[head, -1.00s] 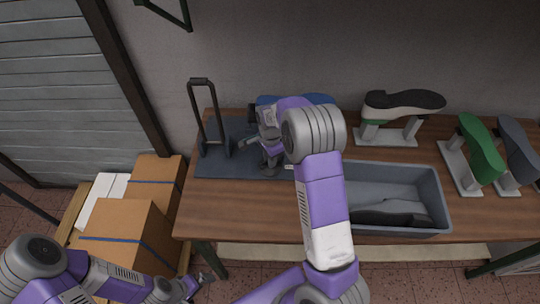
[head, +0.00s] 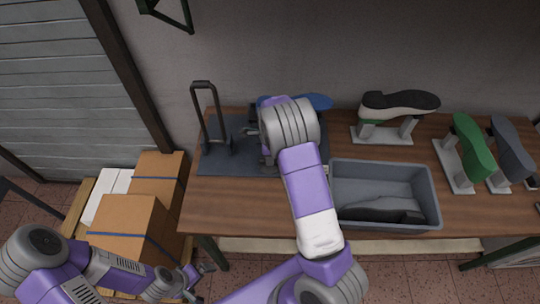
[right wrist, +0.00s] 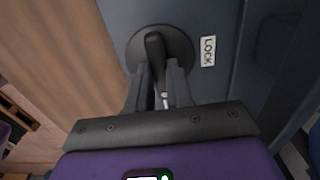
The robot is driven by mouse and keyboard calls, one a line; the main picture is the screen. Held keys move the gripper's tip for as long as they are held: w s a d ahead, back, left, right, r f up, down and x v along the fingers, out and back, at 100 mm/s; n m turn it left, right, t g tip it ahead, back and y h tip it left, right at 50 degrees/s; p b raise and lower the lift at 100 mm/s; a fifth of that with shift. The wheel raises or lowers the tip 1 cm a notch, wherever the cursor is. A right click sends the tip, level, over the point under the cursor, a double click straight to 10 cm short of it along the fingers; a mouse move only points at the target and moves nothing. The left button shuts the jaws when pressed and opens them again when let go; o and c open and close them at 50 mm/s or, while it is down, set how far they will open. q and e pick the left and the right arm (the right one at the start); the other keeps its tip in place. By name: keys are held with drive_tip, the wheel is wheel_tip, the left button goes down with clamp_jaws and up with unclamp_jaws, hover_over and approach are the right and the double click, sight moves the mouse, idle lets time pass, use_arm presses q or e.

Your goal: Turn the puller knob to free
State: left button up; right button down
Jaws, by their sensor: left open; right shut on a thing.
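The puller knob (right wrist: 153,45) is a black lever on a round dark disc, seen in the right wrist view. A white LOCK label (right wrist: 208,51) is right of the disc. My right gripper (right wrist: 160,72) is shut on the knob's lever, one finger on either side. In the head view my right arm hides the knob and most of the gripper. The puller's dark base plate (head: 228,163) lies at the table's left end, with a blue last (head: 318,102) behind my arm. My left gripper (head: 205,269) is open and empty, low in front of the table.
A black upright handle frame (head: 203,85) stands at the plate's left. A grey bin (head: 432,190) holding a dark shoe piece is to the right. A black-and-white shoe (head: 400,103) and green last (head: 474,147) stand on supports. Cardboard boxes (head: 130,225) fill the floor left of the table.

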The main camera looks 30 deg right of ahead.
idle(0.3)
drive_tip(key=c, duration=1)
unclamp_jaws()
wheel_tip(320, 180, up, 8)
drive_tip(key=shift+f+p, duration=0.2)
drive_tip(key=shift+p, duration=0.35)
